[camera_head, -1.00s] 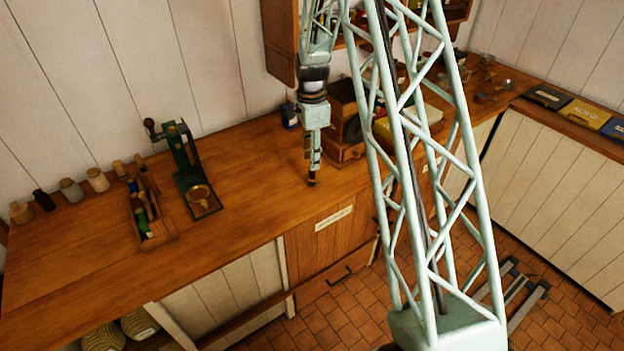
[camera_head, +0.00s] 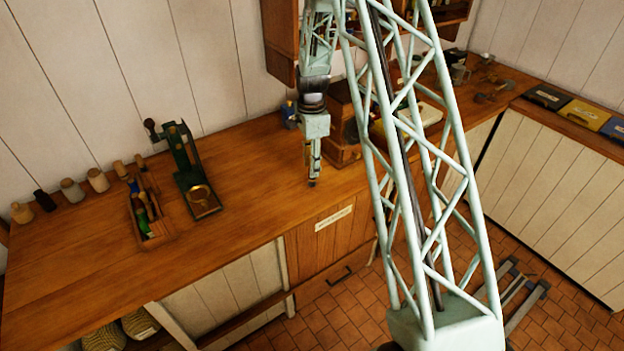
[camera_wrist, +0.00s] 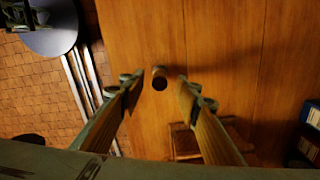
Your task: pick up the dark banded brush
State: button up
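A small upright cylindrical piece, brown with a dark round end, stands on the wooden counter below my gripper; I take it as the dark banded brush (camera_wrist: 160,79). Its bands are too small to make out. In the head view only its dark lower part (camera_head: 312,184) shows under the fingers. My gripper (camera_wrist: 157,88) points down with its two fingers apart, one on each side of the brush, with a visible gap on both sides. The gripper also shows in the head view (camera_head: 313,172), just above the counter.
The counter (camera_head: 250,165) is clear around the gripper. Wooden drawers (camera_head: 342,152) stand close on the right. To the left are a green stand (camera_head: 186,165), a wooden tray (camera_head: 157,241) of tools and several small jars (camera_head: 97,180). A wall cabinet hangs behind.

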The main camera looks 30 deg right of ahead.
jog(key=shift+f, duration=1.65)
jog(key=c, duration=1)
